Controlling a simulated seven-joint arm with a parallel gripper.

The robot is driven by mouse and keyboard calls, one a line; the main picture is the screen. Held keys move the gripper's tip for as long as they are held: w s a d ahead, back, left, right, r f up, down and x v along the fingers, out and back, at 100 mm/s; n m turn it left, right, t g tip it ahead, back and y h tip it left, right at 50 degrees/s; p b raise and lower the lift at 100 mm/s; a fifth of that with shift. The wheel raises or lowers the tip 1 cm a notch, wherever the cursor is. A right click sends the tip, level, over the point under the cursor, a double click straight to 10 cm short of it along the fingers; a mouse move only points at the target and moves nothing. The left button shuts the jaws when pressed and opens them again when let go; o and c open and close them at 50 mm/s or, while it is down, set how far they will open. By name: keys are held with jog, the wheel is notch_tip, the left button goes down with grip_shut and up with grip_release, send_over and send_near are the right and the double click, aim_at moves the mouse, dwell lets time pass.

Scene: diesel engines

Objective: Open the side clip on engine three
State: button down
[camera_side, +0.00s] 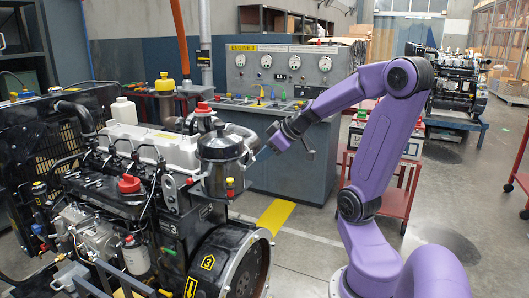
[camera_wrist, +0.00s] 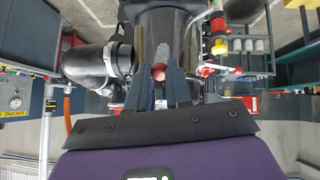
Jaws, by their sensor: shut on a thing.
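Engine three (camera_side: 150,190), marked with a 3, stands at the left of the side view. Its dark metal canister (camera_side: 220,165) is at the upper right of the engine and fills the top middle of the wrist view (camera_wrist: 165,30). My gripper (camera_side: 264,150) reaches in from the right at the canister's upper side. In the wrist view my fingers (camera_wrist: 161,88) point at the canister and are shut on a small part at its side, which appears to be the side clip. The clip itself is mostly hidden between the fingers. A small red round part (camera_wrist: 158,72) shows at the fingertips.
A black curved pipe (camera_wrist: 88,65) lies left of the fingers in the wrist view. A grey control console (camera_side: 285,110) stands behind the engine. A red cart (camera_side: 385,185) is behind my arm. Another engine (camera_side: 455,85) stands at the back right.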

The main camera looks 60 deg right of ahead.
dwell(0.4)
jog(key=c, duration=1)
grip_release()
jog(key=shift+c, duration=0.2)
jog(key=v, duration=1.7)
jog(key=shift+r, duration=0.15)
jog(key=shift+s, duration=0.15)
